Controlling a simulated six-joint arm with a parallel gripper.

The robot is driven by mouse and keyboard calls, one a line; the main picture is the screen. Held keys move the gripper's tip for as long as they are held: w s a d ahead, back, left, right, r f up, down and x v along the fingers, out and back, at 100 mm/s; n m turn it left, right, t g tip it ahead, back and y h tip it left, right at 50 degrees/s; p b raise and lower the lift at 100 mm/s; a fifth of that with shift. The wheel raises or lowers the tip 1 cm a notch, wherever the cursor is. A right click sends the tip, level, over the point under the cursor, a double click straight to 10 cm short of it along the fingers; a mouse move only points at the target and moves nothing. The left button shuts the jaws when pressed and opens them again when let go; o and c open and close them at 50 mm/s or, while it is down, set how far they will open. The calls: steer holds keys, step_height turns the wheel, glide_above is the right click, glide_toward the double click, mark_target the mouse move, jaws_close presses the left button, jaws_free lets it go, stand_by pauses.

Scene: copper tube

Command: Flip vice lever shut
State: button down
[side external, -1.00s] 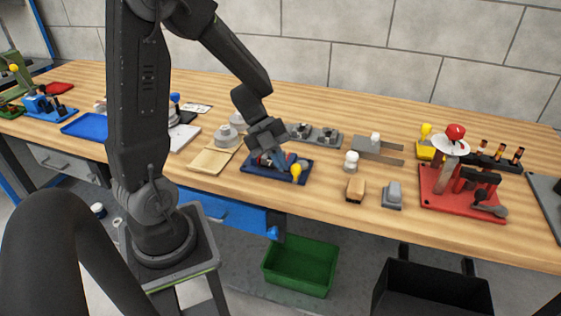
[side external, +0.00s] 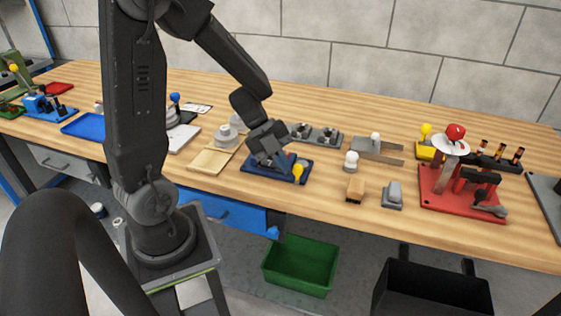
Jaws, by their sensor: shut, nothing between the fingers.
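The vice sits on a dark blue base plate (side external: 262,174) near the front edge of the bench. A yellow-knobbed lever (side external: 298,171) stands at the right end of this plate. My gripper (side external: 277,164) is low over the plate, just left of the yellow knob, and is shut with nothing held. It hides most of the vice body. Whether its fingertips touch the lever cannot be told at this size.
A wooden board (side external: 212,160) lies left of the plate. A white-topped jar (side external: 351,161), a brush (side external: 355,189) and a grey block (side external: 392,194) stand to the right. A red fixture (side external: 445,195) is further right. A grey fixture (side external: 315,136) lies behind.

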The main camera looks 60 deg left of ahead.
steer(key=d+n, duration=0.1)
steer(key=w+n+t+y, duration=0.1)
steer(key=n, duration=0.1)
steer(key=d+n+t+y, duration=0.1)
steer(key=shift+w+d+n, duration=0.35)
steer(key=shift+w+n, duration=0.05)
steer(key=shift+w+d, duration=0.5)
steer(key=shift+w, duration=0.3)
steer(key=shift+w+d+n+t+y, duration=0.3)
steer(key=shift+w+n+t+y, duration=0.15)
steer(key=shift+n, duration=0.25)
steer(key=shift+w+d+n+y, duration=0.1)
steer(key=shift+w+n+y, duration=0.35)
steer(key=shift+w+n, duration=0.3)
steer(key=shift+w, duration=1.35)
steer(key=shift+r, duration=0.15)
steer(key=v, duration=1.3)
steer(key=shift+s, duration=0.45)
